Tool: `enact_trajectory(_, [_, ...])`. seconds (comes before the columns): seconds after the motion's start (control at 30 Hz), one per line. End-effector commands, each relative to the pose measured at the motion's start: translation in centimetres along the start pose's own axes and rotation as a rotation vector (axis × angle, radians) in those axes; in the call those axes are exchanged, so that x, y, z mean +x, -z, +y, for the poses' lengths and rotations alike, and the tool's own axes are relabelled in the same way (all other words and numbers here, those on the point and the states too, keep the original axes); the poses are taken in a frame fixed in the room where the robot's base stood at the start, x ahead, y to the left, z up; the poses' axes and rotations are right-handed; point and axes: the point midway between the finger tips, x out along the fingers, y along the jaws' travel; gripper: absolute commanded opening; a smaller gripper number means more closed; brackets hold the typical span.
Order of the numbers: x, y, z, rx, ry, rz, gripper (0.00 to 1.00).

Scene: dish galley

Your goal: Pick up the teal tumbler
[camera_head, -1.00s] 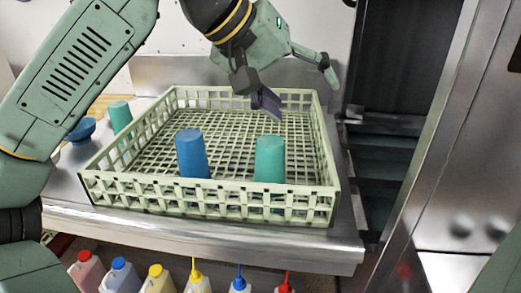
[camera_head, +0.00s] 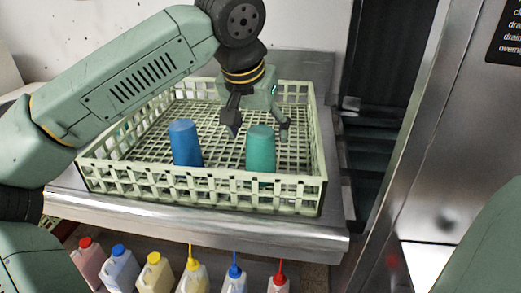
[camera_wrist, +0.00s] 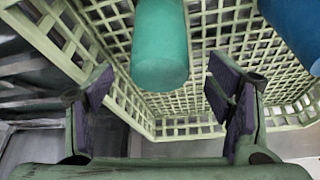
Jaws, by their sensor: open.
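The teal tumbler (camera_head: 261,150) stands upside down or plain-topped in the pale green rack (camera_head: 200,184), near its front right. A blue tumbler (camera_head: 185,143) stands to its left in the same rack. My gripper (camera_head: 259,130) is open above and just behind the teal tumbler. In the wrist view, the teal tumbler (camera_wrist: 160,50) shows at the top, between and beyond the two open fingers (camera_wrist: 162,100). Nothing is between the finger pads. The blue tumbler (camera_wrist: 296,30) is at the upper right there.
The rack rests on a steel counter (camera_head: 200,220). Its slatted walls surround the tumblers. Several coloured bottles (camera_head: 155,272) stand below the counter's front edge. A steel panel (camera_head: 450,150) rises at the right. The rear of the rack floor is clear.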

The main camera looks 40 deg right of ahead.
Motion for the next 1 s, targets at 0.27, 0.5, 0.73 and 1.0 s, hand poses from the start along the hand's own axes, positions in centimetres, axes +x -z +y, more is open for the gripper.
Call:
enact_trajectory(0.27, [3.0,-0.1,0.0,-0.001,-0.001,0.000,0.74])
enact_trajectory(0.5, [3.1,-0.1,0.0,-0.001,0.000,0.001,0.72])
enact_trajectory(0.73, [3.1,-0.1,0.0,-0.001,-0.001,0.000,0.56])
enact_trajectory(1.0, [3.1,-0.1,0.0,-0.001,-0.001,0.000,0.38])
